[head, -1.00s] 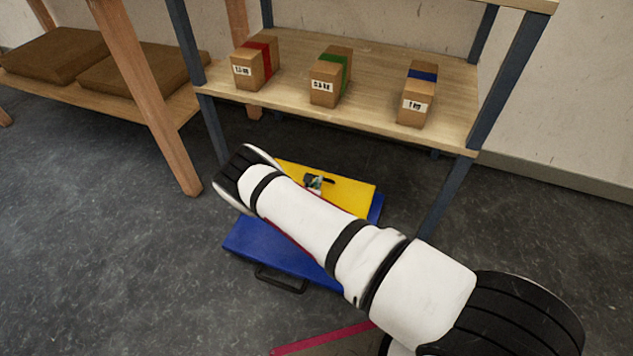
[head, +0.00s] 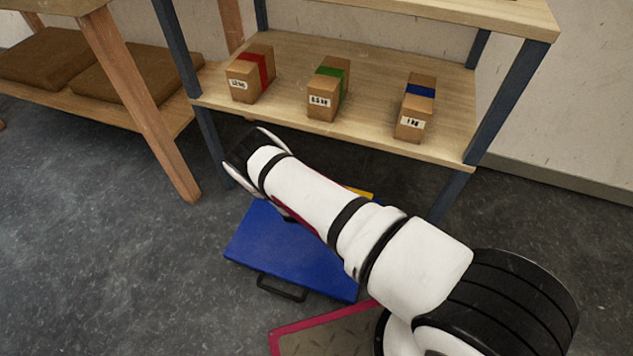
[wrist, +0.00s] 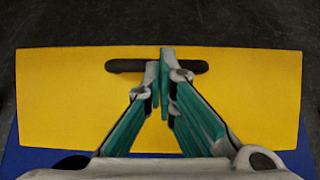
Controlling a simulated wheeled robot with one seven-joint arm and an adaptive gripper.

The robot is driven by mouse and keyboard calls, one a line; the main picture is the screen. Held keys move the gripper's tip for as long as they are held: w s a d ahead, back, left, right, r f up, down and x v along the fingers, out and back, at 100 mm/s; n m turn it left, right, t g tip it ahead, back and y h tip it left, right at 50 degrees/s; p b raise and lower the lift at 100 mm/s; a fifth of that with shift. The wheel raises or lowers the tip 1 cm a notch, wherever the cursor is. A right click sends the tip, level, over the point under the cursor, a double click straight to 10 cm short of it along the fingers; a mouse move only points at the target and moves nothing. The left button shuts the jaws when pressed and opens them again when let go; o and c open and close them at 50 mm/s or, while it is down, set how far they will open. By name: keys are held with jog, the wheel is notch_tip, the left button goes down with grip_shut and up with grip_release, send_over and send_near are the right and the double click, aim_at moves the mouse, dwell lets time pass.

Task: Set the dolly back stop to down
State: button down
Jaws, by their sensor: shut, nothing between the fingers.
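The yellow panel, which looks like the back stop, is mostly hidden by my arm in the head view; one corner (head: 362,193) shows. The head view hides the fingers.
A wooden bench (head: 150,120) stands at left. A red-edged plate (head: 320,330) lies in front. The left floor is clear.

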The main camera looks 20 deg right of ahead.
jog(key=shift+w+d+f+g+y, duration=0.25)
jog(key=shift+w+d+g+y, duration=0.15)
jog(key=shift+w+d+g, duration=0.1)
jog(key=shift+w+d+f+g+y, duration=0.3)
jog(key=shift+w+f+g+y, duration=0.35)
jog(key=shift+f+g, duration=0.15)
jog(key=shift+w+d+f+b, duration=0.25)
jog(key=shift+w+f+b, duration=0.05)
jog(key=shift+f+b, duration=0.15)
jog(key=shift+r, duration=0.15)
jog(key=p+v, duration=0.6)
jog(key=v, duration=0.7)
jog(key=shift+w+r, duration=0.15)
jog(key=shift+r, duration=0.4)
